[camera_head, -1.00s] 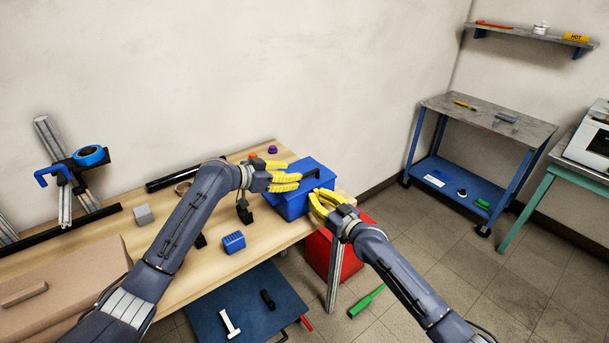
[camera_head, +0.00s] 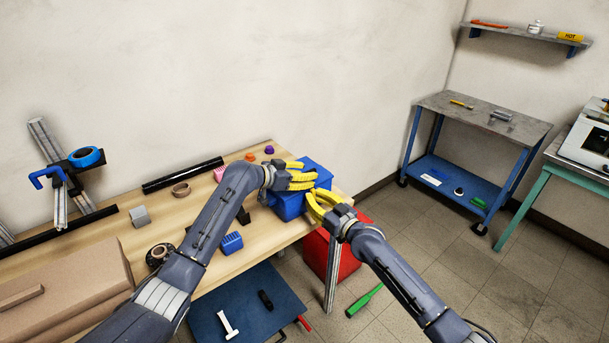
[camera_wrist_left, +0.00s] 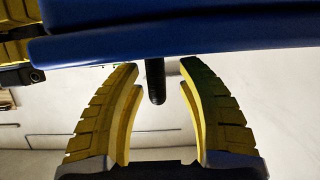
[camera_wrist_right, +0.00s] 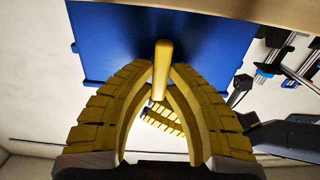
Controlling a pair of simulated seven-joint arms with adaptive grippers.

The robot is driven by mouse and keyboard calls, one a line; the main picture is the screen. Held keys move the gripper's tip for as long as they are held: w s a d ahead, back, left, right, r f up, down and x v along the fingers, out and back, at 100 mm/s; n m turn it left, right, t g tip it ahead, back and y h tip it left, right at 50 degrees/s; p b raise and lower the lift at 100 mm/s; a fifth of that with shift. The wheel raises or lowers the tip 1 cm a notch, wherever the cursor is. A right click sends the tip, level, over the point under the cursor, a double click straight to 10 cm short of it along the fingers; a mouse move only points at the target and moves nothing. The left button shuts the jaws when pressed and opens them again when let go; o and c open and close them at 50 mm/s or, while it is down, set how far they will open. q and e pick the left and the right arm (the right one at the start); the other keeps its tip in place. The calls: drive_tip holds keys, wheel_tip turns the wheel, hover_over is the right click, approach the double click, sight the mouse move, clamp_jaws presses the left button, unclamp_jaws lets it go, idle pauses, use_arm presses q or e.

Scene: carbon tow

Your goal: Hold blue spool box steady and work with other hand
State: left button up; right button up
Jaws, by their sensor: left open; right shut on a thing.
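The blue spool box (camera_head: 289,207) sits at the right end of the wooden table. My right gripper (camera_head: 312,201) is at its near right side. In the right wrist view its fingers (camera_wrist_right: 163,82) are shut on a yellow upright tab (camera_wrist_right: 162,60) against the blue box wall (camera_wrist_right: 110,45). My left gripper (camera_head: 311,180) is over the box top, open. In the left wrist view a dark handle (camera_wrist_left: 155,82) shows between its spread fingertips (camera_wrist_left: 158,70), just below the blue lid edge (camera_wrist_left: 180,42). I cannot tell whether they touch the handle.
A blue ridged block (camera_head: 231,243), a grey cube (camera_head: 140,216) and a black tube (camera_head: 183,175) lie on the table (camera_head: 206,207). A red bin (camera_head: 345,255) stands below its right end. A blue-shelved cart (camera_head: 480,125) stands apart at right.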

use_arm(q)
drive_tip(key=shift+o, duration=0.2)
clamp_jaws()
drive_tip(key=shift+f, duration=0.1)
idle(0.6)
use_arm(e)
drive_tip(key=o, duration=0.7)
use_arm(q)
drive_tip(key=shift+f, duration=0.1)
use_arm(e)
drive_tip(key=v, duration=0.7)
idle(0.5)
